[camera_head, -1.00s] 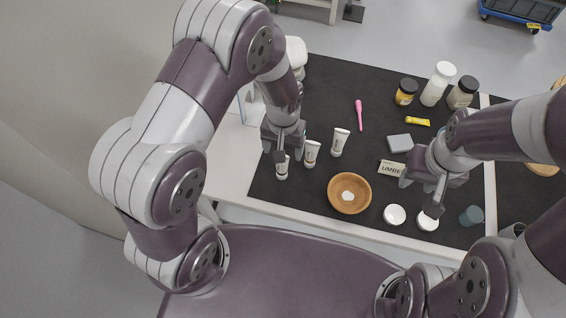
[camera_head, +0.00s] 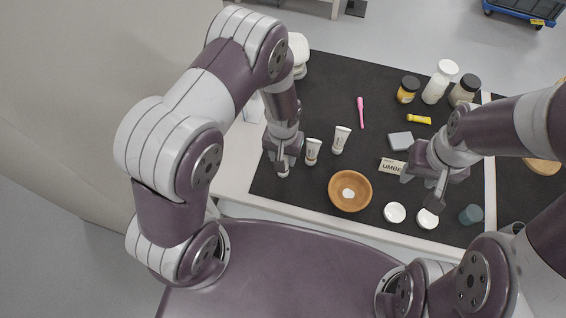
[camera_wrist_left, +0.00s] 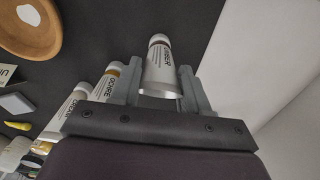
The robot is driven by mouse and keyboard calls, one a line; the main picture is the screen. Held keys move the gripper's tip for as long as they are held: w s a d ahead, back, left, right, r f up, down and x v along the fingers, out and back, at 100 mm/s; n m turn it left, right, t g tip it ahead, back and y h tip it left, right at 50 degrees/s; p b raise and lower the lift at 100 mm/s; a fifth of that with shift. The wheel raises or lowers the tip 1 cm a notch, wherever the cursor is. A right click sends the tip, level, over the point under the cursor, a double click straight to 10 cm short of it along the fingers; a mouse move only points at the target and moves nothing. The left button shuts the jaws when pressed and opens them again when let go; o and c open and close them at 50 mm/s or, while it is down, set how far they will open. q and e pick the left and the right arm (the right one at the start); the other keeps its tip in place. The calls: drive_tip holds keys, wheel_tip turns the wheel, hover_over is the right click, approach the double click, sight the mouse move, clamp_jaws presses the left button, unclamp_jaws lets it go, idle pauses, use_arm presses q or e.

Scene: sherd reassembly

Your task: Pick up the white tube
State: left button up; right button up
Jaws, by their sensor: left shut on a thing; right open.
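My left gripper (camera_head: 283,168) is at the left edge of the dark mat, pointing down. In the left wrist view its two fingers (camera_wrist_left: 160,86) are shut on a white tube (camera_wrist_left: 159,66) with dark lettering that seems to read UMBER. In the head view the gripper hides this tube. My right gripper (camera_head: 436,186) is open and empty above the right part of the mat.
A wooden bowl (camera_head: 338,201) with a white piece (camera_head: 348,193) is at the front. An UMBER card (camera_head: 392,167), grey block (camera_head: 400,141), white discs (camera_head: 395,212), pink tool (camera_head: 361,112), yellow tube (camera_head: 419,119) and jars (camera_head: 408,90) lie around. The mat's back left is clear.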

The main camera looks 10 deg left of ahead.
use_arm(q)
drive_tip(key=shift+w+r, duration=0.15)
drive_tip(key=shift+r, duration=0.35)
wheel_tip(320, 180, up, 3)
drive_tip(key=shift+f+b, duration=0.15)
drive_tip(key=shift+b, duration=0.2)
drive_tip(key=s+d+r+b, duration=0.1)
drive_tip(key=s+d+r, duration=0.2)
drive_tip(key=d+r, duration=0.4)
drive_tip(key=d, duration=0.4)
drive_tip(key=shift+d+r+b, duration=0.15)
drive_tip(key=shift+b, duration=0.25)
drive_tip(key=shift+s, duration=0.1)
